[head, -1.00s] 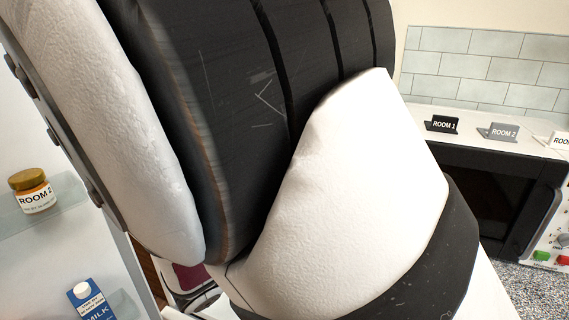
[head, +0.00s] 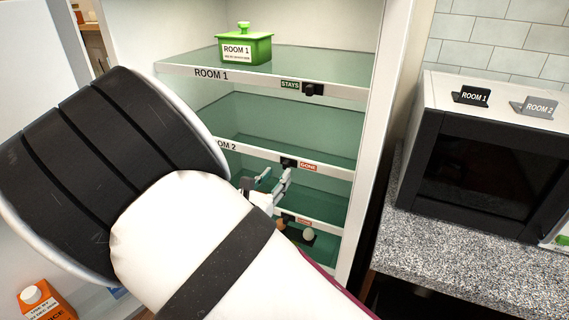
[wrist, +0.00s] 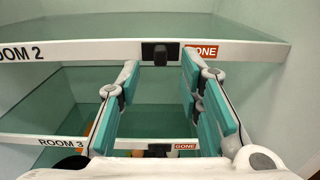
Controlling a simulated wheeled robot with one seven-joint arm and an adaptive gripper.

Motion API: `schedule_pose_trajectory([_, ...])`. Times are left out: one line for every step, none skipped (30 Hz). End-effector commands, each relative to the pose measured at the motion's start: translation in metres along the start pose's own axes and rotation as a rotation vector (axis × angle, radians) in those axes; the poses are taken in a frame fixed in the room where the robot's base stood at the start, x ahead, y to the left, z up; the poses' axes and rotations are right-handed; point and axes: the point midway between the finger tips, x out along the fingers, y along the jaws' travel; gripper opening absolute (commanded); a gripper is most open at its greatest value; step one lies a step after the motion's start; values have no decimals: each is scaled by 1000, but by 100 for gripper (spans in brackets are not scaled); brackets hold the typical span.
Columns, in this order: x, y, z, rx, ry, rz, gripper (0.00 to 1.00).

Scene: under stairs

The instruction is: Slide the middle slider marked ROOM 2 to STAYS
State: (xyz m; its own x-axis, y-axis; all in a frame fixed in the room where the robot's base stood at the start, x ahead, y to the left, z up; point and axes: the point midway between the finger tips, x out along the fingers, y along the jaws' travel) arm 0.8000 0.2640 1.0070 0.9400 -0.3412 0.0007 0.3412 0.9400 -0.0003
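The ROOM 2 slider is a small black block (head: 288,163) on the white front edge of the middle shelf (wrist: 95,49). It sits just left of a red GONE label (head: 308,167), and no STAYS label shows on that edge. In the wrist view the slider (wrist: 160,53) is near the top centre. My gripper (wrist: 160,74) is open, its two teal-padded fingers apart, left and right of the slider in the picture. The space between the fingers looks empty; I cannot tell whether they touch the shelf edge. In the head view my gripper (head: 271,182) is just below the slider.
Above, the ROOM 1 slider (head: 312,89) sits right of a green STAYS label (head: 290,85); a green ROOM 1 container (head: 244,48) stands on that shelf. Below, the ROOM 3 edge (wrist: 60,141) shows GONE (wrist: 185,147). A microwave (head: 485,165) stands right.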

Motion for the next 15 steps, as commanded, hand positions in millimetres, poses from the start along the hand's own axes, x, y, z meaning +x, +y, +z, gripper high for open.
schedule_pose_trajectory([10, 0, 0, 1, -1, -2, 33])
schedule_pose_trajectory([15, -1, 0, 0, -1, -2, 33])
schedule_pose_trajectory([20, -1, 0, 1, -1, -2, 33])
schedule_pose_trajectory([24, -1, 0, 1, -1, -2, 33])
schedule_pose_trajectory([28, 0, 0, 1, -1, -1, 33])
schedule_pose_trajectory([32, 0, 0, 1, 0, 0, 33])
schedule_pose_trajectory([34, 0, 0, 1, 0, 0, 33])
schedule_pose_trajectory([37, 0, 0, 1, 0, 0, 33])
schedule_pose_trajectory([40, 0, 0, 1, 0, -1, 33])
schedule_pose_trajectory([41, 0, 0, 1, 0, -1, 33])
schedule_pose_trajectory([42, 0, 0, 1, 0, -1, 33])
schedule_pose_trajectory([43, 0, 0, 1, 0, -1, 33])
schedule_pose_trajectory([44, 0, 0, 1, 0, -1, 33])
schedule_pose_trajectory([44, 0, 0, 1, 0, 0, 33])
schedule_pose_trajectory([44, 0, 0, 1, 0, 0, 33])
